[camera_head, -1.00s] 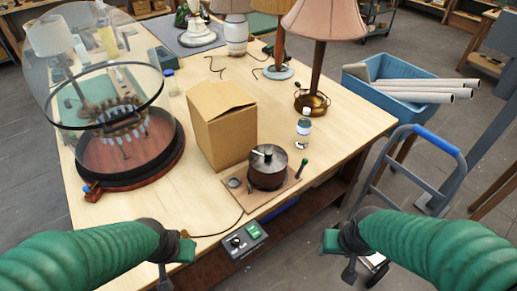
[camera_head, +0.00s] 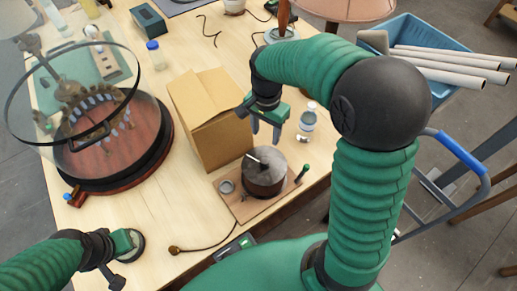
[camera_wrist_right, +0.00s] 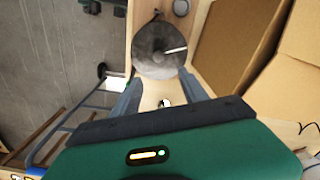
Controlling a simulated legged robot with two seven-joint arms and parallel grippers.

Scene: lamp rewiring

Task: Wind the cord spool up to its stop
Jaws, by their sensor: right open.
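The cord spool (camera_head: 263,180) is a dark round drum with a grey top and a white mark on it. It stands on a small wooden board (camera_head: 240,208) near the table's front edge. My right gripper (camera_head: 266,130) is open and empty, above and behind the spool, with its fingers pointing down. In the right wrist view, the spool (camera_wrist_right: 158,55) lies just beyond the two spread fingertips (camera_wrist_right: 160,88), not between them. My left gripper (camera_head: 124,258) is at the table's front left, away from the spool; its jaw opening is unclear.
A cardboard box (camera_head: 212,115) stands just left of the spool. A small bottle (camera_head: 308,118) is behind it to the right, and a green-tipped peg (camera_head: 302,174) stands on the board. A cord (camera_head: 205,248) crosses the front.

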